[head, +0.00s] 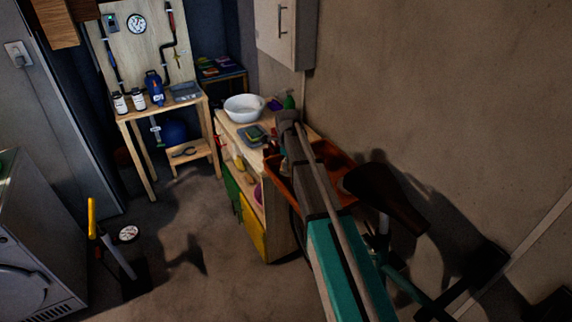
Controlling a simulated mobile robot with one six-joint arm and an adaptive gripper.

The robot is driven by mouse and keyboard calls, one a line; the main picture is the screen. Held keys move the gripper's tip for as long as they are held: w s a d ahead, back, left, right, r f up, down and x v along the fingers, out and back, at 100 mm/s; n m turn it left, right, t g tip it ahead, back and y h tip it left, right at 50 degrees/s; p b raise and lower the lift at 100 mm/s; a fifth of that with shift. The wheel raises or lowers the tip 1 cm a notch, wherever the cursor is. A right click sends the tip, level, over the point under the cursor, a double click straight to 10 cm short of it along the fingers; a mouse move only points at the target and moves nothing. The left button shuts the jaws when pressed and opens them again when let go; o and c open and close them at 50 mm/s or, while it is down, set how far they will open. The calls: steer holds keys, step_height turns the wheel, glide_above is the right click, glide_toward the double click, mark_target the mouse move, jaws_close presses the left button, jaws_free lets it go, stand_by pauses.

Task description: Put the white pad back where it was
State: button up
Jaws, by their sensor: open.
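I cannot make out a white pad in the head view. A small grey tray (254,135) with green and yellow pads in it sits on the wooden cabinet top, in front of a white bowl (244,108). My gripper (273,148) is at the far end of my arm, over the cabinet top just right of the small tray. It is small and dark here, and its fingers are partly lost against the things behind. I see nothing held in it. My arm hides part of the cabinet top.
A wooden workbench (190,103) with bottles stands at the back left. A yellow-handled thing (92,218) stands on the floor near a grey appliance (35,245). The middle floor is clear.

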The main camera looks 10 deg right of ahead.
steer(key=shift+r, duration=0.15)
step_height(320, 180, up, 12)
steer(key=p, duration=1.2)
stand_by(1.0)
steer(key=s+n, duration=2.3)
steer(key=s, duration=0.6)
steer(key=shift+a, duration=0.35)
steer(key=shift+w, duration=0.1)
